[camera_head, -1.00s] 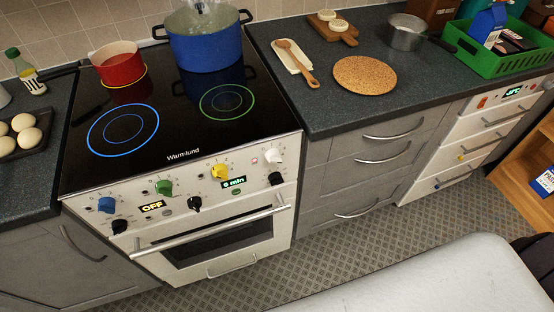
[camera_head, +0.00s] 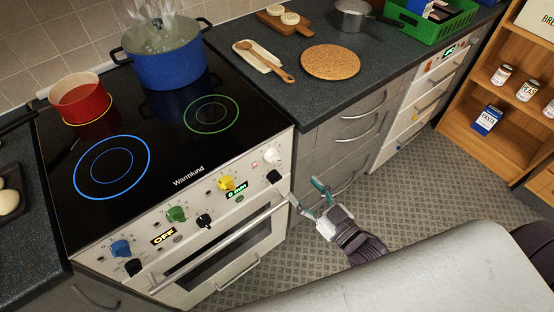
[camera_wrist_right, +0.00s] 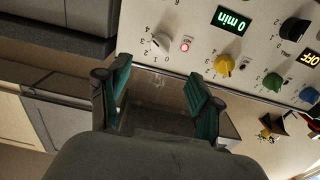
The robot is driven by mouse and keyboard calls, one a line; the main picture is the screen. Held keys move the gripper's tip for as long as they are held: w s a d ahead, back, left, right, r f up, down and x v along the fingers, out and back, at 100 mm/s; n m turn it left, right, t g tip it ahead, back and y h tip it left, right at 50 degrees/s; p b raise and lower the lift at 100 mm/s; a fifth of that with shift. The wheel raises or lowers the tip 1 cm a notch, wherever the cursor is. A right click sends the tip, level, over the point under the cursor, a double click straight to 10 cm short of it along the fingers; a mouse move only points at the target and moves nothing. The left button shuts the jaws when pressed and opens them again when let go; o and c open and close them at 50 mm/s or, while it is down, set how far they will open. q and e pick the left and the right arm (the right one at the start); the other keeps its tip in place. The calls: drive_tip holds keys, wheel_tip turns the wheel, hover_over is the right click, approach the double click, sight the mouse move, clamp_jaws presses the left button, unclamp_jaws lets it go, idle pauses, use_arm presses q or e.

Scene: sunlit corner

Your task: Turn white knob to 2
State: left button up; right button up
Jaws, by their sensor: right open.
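The white knob (camera_head: 271,155) is at the right end of the stove's control panel (camera_head: 206,196). It also shows in the right wrist view (camera_wrist_right: 161,42), with small numbers around it and a lit red light (camera_wrist_right: 185,46) beside it. I cannot make out its setting for sure. My right gripper (camera_head: 309,196) is open and empty, below and to the right of the knob in the head view, apart from it. In the wrist view its two teal fingers (camera_wrist_right: 158,88) are spread, with the knob beyond them. My left gripper is not in view.
Yellow (camera_head: 227,184), green (camera_head: 176,214), blue (camera_head: 120,248) and black knobs share the panel. The oven handle (camera_head: 218,244) juts out below it. A red pot (camera_head: 80,97) and a steaming blue pot (camera_head: 164,58) stand on the hob. The floor beside the oven is clear.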

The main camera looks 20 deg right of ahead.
sight(276, 161)
drive_tip(key=p+x, duration=0.1)
drive_tip(key=x, duration=1)
drive_tip(key=shift+w+a+f, duration=0.1)
drive_tip(key=shift+w+a, duration=0.05)
drive_tip(key=shift+w, duration=0.25)
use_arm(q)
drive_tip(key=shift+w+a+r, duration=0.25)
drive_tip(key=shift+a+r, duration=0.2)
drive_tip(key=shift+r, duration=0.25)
use_arm(e)
drive_tip(key=shift+c, duration=0.2)
drive_tip(key=c, duration=1.1)
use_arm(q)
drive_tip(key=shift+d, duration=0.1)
